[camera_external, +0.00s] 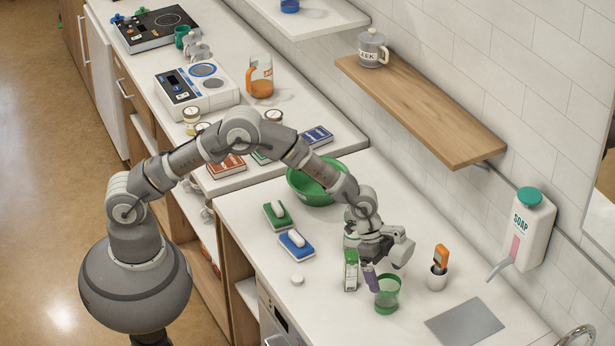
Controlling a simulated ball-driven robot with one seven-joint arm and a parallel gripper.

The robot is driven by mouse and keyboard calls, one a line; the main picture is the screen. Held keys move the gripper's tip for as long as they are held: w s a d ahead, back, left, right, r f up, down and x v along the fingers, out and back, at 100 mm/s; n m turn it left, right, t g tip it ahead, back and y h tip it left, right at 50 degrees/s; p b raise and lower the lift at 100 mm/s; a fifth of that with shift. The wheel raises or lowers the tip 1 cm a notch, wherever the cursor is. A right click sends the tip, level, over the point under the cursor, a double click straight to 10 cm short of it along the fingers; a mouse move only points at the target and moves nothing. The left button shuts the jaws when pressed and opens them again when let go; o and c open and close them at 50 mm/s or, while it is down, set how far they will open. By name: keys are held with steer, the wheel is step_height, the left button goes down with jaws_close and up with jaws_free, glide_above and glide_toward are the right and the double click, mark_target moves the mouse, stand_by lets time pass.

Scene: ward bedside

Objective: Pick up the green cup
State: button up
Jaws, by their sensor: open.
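A green see-through cup (388,302) stands upright on the white counter, below my gripper. My gripper (374,276) is open and points down at the cup's upper left side. A purple finger part shows at the cup's rim; I cannot tell whether it touches the cup or reaches inside it. The other finger is not clear to see. A second green cup or mug (182,37) stands far back on the counter, near the hob.
A green and white carton (351,272) stands close left of my gripper. A small pot with an orange-handled item (438,279) is to the right, beside a grey mat (464,322). Two brushes or sponges (296,245) and a green bowl (306,193) lie behind. A wooden shelf (430,110) overhangs the back.

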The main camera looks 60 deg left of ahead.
mark_target(389, 282)
steer(key=x, duration=0.4)
steer(key=shift+w+a+f+b, duration=0.1)
steer(key=shift+w+f+b, duration=0.1)
steer(key=shift+b, duration=0.15)
steer(key=c, duration=1.4)
steer(key=shift+r, duration=0.25)
steer(key=shift+c, duration=0.2)
steer(key=shift+r+p, duration=0.45)
steer(key=shift+r, duration=1)
steer(key=shift+s+a+r, duration=0.2)
steer(key=s+a+r+p, duration=0.1)
steer(key=s+a, duration=0.7)
steer(key=s, duration=0.5)
steer(key=shift+a+r, duration=0.2)
steer(key=shift+a, duration=0.1)
